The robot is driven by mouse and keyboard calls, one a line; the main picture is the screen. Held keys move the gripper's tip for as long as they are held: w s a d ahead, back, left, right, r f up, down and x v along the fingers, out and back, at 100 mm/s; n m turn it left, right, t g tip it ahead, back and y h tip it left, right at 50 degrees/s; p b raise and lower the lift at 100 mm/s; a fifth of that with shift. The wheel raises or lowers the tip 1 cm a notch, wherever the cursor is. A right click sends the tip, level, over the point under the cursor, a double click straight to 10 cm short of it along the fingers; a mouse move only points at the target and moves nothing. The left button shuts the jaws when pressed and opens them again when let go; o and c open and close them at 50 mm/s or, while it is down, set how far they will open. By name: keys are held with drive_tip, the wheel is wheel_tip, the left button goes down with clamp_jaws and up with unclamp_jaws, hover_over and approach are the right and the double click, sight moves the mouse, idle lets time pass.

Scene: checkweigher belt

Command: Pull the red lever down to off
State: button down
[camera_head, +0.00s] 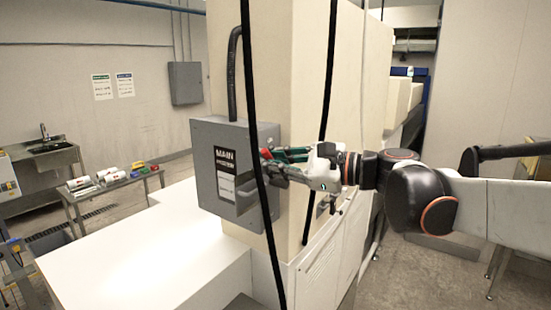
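A red part, which looks like the red lever (281,157), shows at the right side of the box. My gripper (268,163) reaches in from the right and is at the lever, its fingers pointing left towards the box's side. The fingers overlap the red part, so I cannot tell whether they touch it or are closed around it. The lever's full length and its pivot are hidden.
Black cables or straps (256,200) run up and down in front of the box. A white flat surface (140,262) lies at the lower left. A low table (120,186) with several small items and a sink (50,147) stand at the far left.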

drive_tip(key=shift+s+a+f+n, duration=0.4)
drive_tip(key=shift+s+f+n, duration=0.3)
drive_tip(key=shift+n, duration=0.5)
drive_tip(key=c, duration=1.6)
unclamp_jaws()
